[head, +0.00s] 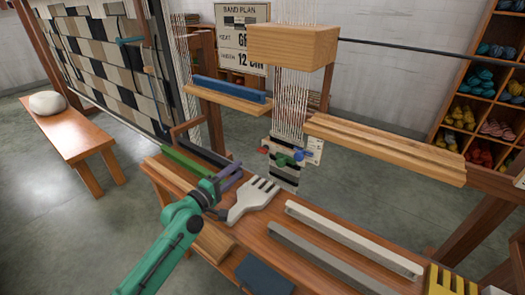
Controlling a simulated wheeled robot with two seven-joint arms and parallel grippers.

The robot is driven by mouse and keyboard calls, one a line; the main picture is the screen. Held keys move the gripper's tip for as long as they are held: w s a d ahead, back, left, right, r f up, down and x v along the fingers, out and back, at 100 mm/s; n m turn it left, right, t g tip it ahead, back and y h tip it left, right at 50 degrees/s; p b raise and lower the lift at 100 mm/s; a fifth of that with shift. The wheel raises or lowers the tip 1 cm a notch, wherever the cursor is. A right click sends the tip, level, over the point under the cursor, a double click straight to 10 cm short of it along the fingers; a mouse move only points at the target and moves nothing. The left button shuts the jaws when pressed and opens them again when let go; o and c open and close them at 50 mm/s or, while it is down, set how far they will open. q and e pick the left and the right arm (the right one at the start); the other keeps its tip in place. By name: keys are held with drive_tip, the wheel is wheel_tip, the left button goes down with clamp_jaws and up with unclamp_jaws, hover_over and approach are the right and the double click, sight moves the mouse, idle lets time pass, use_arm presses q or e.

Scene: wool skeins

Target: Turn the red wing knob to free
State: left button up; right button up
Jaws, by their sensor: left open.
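A small red wing knob (263,150) sits at the left of a plate hung below the white warp threads. A green wing knob (284,160) and a blue knob (301,155) are beside it on the right. The red knob is too small to tell which way its wings point. My left gripper (235,176), purple at the end of a green arm, is open and empty. In the picture it is below and left of the red knob, apart from it, over the wooden bench. My right gripper is not in view.
A pale wooden comb (254,198) lies on the bench (272,221) close to my left gripper. Light and grey bars (350,238) lie to the right. A wooden block (292,45) is above the knobs, and a plank (385,148) juts out at the right.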

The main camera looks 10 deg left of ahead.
use_arm(q)
approach(261, 152)
drive_tip(key=b+x, duration=0.1)
drive_tip(key=x, duration=0.3)
drive_tip(key=shift+w+d+f, duration=0.1)
drive_tip(key=shift+w, duration=0.15)
drive_tip(key=b+x, duration=0.1)
drive_tip(key=x, duration=0.3)
drive_tip(key=shift+w, duration=0.15)
drive_tip(key=shift+w+d, duration=0.15)
drive_tip(key=shift+w, duration=0.1)
drive_tip(key=shift+s, duration=0.1)
clamp_jaws()
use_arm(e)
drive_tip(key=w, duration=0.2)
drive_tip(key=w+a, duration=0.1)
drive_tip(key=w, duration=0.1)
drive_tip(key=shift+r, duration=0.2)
